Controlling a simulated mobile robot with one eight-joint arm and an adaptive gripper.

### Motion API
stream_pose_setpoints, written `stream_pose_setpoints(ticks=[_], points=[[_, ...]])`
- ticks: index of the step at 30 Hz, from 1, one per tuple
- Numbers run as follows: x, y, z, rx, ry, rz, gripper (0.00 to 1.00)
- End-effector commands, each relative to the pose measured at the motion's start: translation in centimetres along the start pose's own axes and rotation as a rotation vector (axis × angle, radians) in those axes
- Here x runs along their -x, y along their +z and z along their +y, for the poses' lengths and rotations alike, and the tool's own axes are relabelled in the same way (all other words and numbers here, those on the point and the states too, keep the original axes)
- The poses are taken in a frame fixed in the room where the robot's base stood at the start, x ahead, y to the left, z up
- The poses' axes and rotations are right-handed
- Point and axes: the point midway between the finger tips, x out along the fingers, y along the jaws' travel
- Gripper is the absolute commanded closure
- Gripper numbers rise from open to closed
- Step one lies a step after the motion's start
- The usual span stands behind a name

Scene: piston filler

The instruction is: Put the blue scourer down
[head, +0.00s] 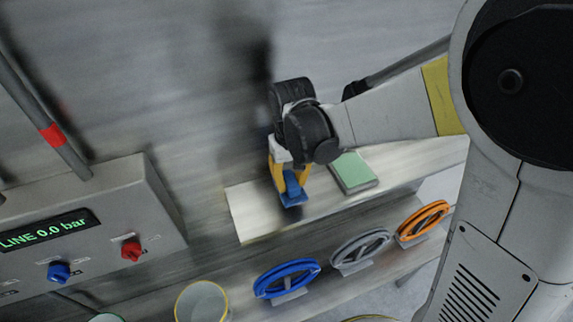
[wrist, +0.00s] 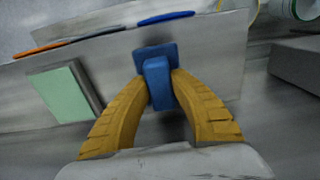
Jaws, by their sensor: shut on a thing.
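The blue scourer (head: 293,196) is between the yellow fingers of my gripper (head: 290,180) in the head view. In the wrist view, the scourer (wrist: 157,82) sits at the fingertips of my gripper (wrist: 160,88), with a raised blue block between them and a flat part beyond. The gripper is shut on it. In the head view it appears over the pale shelf board (head: 248,215). Whether the scourer touches the board or hangs just above it, I cannot tell.
A green pad (head: 353,172) lies right of the gripper on the board. Blue (head: 286,279), grey (head: 361,247) and orange (head: 423,220) handwheels line the front. A control box (head: 150,190) with knobs stands left. A yellow-rimmed cup (head: 202,302) is lower left. Bare board shows left of the scourer.

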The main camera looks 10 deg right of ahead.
Motion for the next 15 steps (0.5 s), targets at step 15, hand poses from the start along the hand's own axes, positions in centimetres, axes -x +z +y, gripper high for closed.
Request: stream_pose_setpoints(ticks=[15], points=[[-3.8, -0.1, -0.2, 0.0, 0.0, 0.0, 1.0]])
